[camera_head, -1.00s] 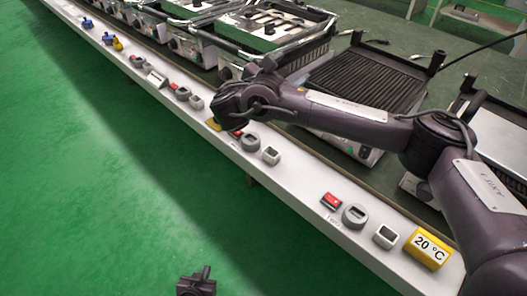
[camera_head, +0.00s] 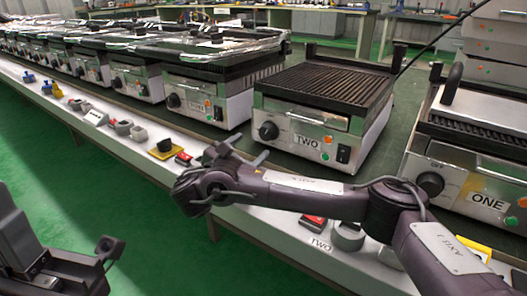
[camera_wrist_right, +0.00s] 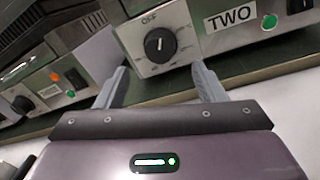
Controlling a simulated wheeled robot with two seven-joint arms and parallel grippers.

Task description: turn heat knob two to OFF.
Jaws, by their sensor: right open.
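Heat knob two (camera_head: 268,131) is a black round knob on the front of the grill labelled TWO (camera_head: 307,141). In the right wrist view the knob (camera_wrist_right: 160,44) sits on a silver plate with OFF printed above it; its white mark points roughly up, and I cannot tell its exact setting. My right gripper (camera_head: 250,151) is in front of and below the knob. Its two fingers are apart and empty in the right wrist view (camera_wrist_right: 160,82), one on each side below the knob, with no clear contact. My left arm shows at the lower left; its fingers are not clear.
Grill ONE (camera_head: 485,150) stands to the right and more grills line the bench to the left. A white ledge (camera_head: 283,222) with red switches and grey knobs runs below my right arm. A green light (camera_wrist_right: 270,21) is right of the knob.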

